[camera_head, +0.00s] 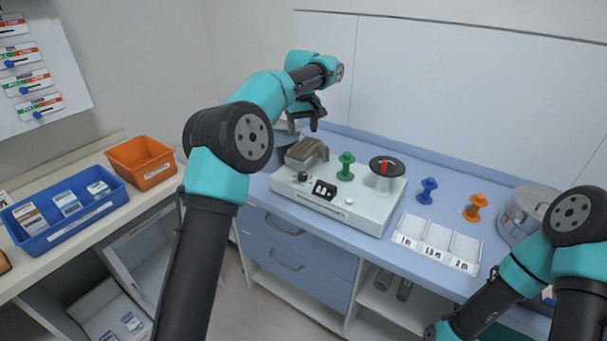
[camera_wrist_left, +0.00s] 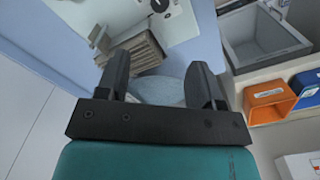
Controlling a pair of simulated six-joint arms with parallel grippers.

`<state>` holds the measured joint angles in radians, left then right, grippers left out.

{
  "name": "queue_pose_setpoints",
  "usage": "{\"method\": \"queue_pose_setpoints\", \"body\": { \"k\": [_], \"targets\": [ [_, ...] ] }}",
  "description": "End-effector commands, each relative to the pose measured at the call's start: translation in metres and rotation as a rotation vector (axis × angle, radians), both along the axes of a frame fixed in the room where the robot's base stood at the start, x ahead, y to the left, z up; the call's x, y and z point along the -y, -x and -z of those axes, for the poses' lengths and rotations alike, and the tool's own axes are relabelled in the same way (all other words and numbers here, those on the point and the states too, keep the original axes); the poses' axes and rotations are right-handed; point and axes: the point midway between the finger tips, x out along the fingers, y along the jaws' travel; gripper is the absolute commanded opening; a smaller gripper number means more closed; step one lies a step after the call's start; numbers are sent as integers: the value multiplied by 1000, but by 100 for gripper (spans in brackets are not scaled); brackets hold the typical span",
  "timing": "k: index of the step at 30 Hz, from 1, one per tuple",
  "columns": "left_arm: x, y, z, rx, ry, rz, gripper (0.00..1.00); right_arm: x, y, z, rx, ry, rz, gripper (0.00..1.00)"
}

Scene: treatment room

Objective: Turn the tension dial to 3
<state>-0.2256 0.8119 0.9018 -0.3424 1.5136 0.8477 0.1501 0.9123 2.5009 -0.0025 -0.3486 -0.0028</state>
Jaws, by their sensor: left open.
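A pale machine (camera_head: 340,205) sits on the blue counter, with a black round disc bearing a red piece (camera_head: 384,167) on its right side. A small black knob (camera_head: 303,177) and a dark display (camera_head: 324,190) are on its front left. I cannot tell for certain which of these is the tension dial. In the left wrist view a dark round part (camera_wrist_left: 160,5) on the machine (camera_wrist_left: 100,15) is cut by the top edge. My left gripper (camera_head: 312,108) is open and empty above and behind the machine's left end; its fingers (camera_wrist_left: 160,80) also show in the left wrist view. My right gripper is out of view.
Blue (camera_head: 427,190) and orange (camera_head: 475,207) spools stand behind a white labelled tray (camera_head: 438,243). A ribbed grey-brown part (camera_head: 305,153) rises at the machine's left. Orange (camera_head: 140,162) and blue (camera_head: 68,208) bins sit left.

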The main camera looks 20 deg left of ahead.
Motion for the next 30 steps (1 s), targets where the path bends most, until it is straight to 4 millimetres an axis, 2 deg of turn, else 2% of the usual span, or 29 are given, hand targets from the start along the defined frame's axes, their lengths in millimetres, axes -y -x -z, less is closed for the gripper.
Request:
{"method": "queue_pose_setpoints", "body": {
  "k": [5,11,30],
  "targets": [
    [0,0,6,-1,1,0,61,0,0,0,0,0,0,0],
    [-1,0,29,-2,0,0,61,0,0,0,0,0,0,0],
    [0,0,138,-2,1,2,61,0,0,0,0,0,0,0]
  ]
}}
